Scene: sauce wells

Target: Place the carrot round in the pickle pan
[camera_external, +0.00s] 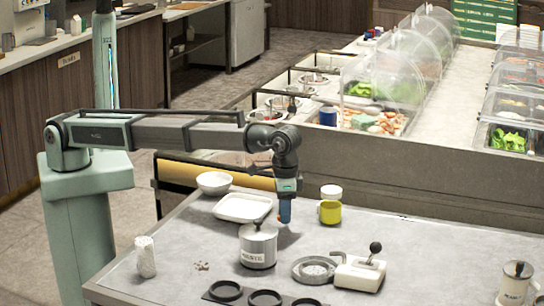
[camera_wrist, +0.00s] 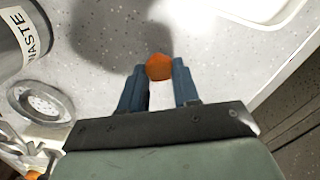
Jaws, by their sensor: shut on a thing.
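My gripper (camera_external: 285,213) points down above the grey counter, between the white tray and the yellow cup. In the wrist view its blue fingers (camera_wrist: 158,82) are shut on the carrot round (camera_wrist: 159,66), a small orange piece at the fingertips. A soft shadow lies on the counter beyond it. In the outside view the carrot round is too small to make out clearly. No pan carries a readable pickle label, so I cannot tell which is the pickle pan; pans and tubs of food (camera_external: 378,121) stand in the raised bar at the back.
A metal waste canister (camera_external: 258,247), round metal dish (camera_external: 314,270) and white knobbed device (camera_external: 360,273) stand in front. The white tray (camera_external: 243,208) and white bowl (camera_external: 214,182) are left, the yellow cup (camera_external: 329,212) right. A raised bar wall (camera_external: 400,182) and clear covers (camera_external: 410,50) stand behind.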

